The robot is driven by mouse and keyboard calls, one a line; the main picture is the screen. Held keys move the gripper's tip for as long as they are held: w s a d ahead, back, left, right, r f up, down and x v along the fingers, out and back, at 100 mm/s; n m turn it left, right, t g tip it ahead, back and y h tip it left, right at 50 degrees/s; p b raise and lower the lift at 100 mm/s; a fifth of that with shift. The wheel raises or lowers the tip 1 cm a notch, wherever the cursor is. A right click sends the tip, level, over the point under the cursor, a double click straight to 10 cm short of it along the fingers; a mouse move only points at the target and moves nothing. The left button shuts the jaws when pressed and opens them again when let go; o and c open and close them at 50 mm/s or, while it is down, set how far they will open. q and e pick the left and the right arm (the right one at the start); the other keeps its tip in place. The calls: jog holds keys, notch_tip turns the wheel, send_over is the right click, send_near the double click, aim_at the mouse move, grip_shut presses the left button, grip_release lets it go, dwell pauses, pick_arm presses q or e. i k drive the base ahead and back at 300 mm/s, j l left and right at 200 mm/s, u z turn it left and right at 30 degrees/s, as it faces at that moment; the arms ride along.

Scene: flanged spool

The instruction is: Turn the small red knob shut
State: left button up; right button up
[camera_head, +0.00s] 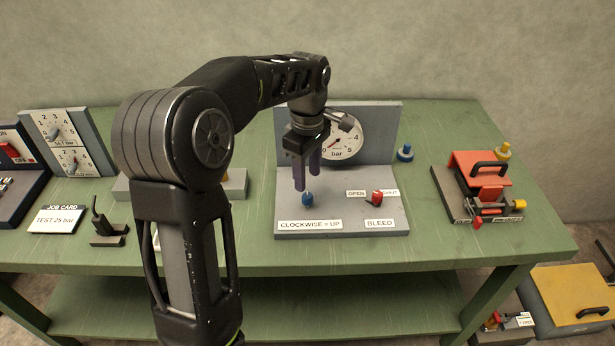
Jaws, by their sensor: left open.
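The small red knob (375,197) sits on the right of the grey panel (340,220), between the OPEN and SHUT labels and above the BLEED label. Its exact pointing direction is too small to tell. My left gripper (307,181) is open, with its purple fingers pointing down just above a blue knob (307,199), left of the red knob. I cannot tell whether the fingers touch the blue knob. Nothing shows between them. My right gripper is not in view.
A bar gauge (343,136) stands on the panel's upright back, partly hidden by my arm. A job card (56,219) lies at left.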

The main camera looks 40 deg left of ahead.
aim_at(378, 195)
jog(key=k, duration=1)
